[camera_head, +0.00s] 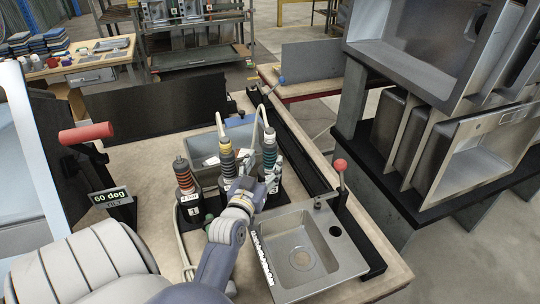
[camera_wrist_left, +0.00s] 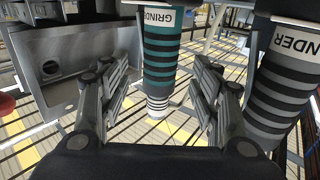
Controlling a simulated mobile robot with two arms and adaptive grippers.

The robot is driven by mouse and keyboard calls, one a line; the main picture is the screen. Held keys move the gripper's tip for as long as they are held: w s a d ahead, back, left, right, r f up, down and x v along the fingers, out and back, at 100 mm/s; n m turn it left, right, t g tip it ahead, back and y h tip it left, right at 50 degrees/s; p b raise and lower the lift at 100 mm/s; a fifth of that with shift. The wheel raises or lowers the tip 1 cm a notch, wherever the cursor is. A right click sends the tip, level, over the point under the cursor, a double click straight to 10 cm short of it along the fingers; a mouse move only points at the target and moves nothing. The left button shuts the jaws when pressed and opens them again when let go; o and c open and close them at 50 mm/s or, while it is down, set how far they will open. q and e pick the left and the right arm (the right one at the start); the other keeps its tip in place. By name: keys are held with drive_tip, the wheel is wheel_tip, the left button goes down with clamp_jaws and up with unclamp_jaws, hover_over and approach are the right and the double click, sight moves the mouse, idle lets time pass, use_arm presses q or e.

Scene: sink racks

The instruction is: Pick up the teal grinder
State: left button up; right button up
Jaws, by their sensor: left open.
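The teal grinder (camera_head: 269,150) stands upright in a dark holder, rightmost of three grinders in the head view. In the left wrist view, the teal grinder (camera_wrist_left: 161,50) shows between the two fingers, its white label at the top edge. My left gripper (camera_head: 268,183) is open in front of it, with a visible gap on both sides in the wrist view (camera_wrist_left: 161,82). The gripper partly hides the grinder's lower part and holder in the head view. My right gripper is not in view.
A dark-banded grinder (camera_wrist_left: 278,90) is close on the right in the wrist view. A grey bin (camera_head: 208,143) stands behind; a metal sink (camera_head: 318,275) lies at right front.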

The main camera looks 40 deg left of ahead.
sight(267, 156)
use_arm(q)
drive_tip(key=x, duration=0.5)
drive_tip(key=shift+w+a+p, duration=0.15)
drive_tip(key=shift+w+p, duration=0.1)
drive_tip(key=shift+p, duration=0.1)
drive_tip(key=shift+s, duration=0.1)
drive_tip(key=c, duration=0.3)
clamp_jaws()
drive_tip(key=shift+r, duration=0.25)
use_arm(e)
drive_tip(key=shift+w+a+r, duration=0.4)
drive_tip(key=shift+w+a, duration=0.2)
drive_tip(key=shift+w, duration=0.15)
